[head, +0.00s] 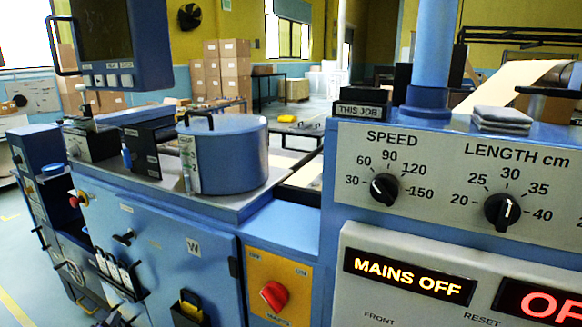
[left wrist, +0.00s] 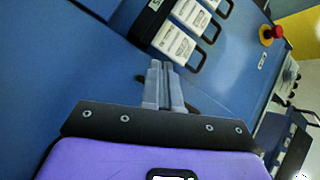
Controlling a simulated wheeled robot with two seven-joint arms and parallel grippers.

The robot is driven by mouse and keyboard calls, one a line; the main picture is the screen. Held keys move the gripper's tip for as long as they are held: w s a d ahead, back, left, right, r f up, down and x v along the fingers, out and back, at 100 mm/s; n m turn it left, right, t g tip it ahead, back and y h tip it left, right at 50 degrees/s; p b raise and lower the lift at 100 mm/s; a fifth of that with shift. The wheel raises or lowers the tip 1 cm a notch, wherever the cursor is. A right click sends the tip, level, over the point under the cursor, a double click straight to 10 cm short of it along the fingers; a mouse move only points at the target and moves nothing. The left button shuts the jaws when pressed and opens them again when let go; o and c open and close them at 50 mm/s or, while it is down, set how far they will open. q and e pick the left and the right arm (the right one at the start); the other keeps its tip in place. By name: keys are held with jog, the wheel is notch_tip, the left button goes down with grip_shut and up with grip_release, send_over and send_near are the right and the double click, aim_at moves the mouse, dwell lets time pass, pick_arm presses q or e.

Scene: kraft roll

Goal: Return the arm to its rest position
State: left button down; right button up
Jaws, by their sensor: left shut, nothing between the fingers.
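My left gripper (left wrist: 161,68) shows clearly in the left wrist view, its two grey fingers together with nothing between them. It is in front of a blue cabinet face, apart from or close to it; I cannot tell the gap. Beyond the fingertips are several white tags with black loops (left wrist: 185,32) in a dark holder. In the head view only a small, unclear part at the bottom left edge may be this gripper. My right gripper is in neither view.
The blue cabinet (head: 170,250) carries a blue drum (head: 230,155) on top. A red rotary switch (head: 274,294) sits on an orange plate. A panel with SPEED (head: 385,188) and LENGTH (head: 502,210) knobs stands at right; its display (head: 408,276) reads MAINS OFF. Open floor (head: 15,240) lies far left.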

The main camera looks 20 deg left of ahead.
pick_arm(q)
jog(key=w+d+f+n+g+h+p, duration=0.1)
jog(key=d+f+n+g+h, duration=0.15)
jog(key=d+f, duration=0.65)
jog(key=d+f+n+g+h+p, duration=0.1)
jog(key=d+f+n+g+h, duration=0.2)
jog(key=d, duration=1.1)
jog(key=w+d+f+n+g+h+p, duration=0.15)
jog(key=d+f+n, duration=0.35)
jog(key=d, duration=0.7)
jog(key=s+d+g+h, duration=0.2)
jog(key=s+d, duration=0.4)
jog(key=d, duration=0.4)
jog(key=s+d+r+g+h, duration=0.1)
jog(key=s+d+g+h, duration=0.1)
jog(key=s+d, duration=0.4)
jog(key=s+d+r+g+h+p, duration=0.1)
jog(key=s+d+g, duration=0.2)
jog(key=d, duration=1)
jog(key=s+m, duration=0.1)
jog(key=s, duration=0.2)
jog(key=shift+s+d+r+h, duration=0.15)
jog(key=shift+s+d+h, duration=0.2)
jog(key=shift+h, duration=0.05)
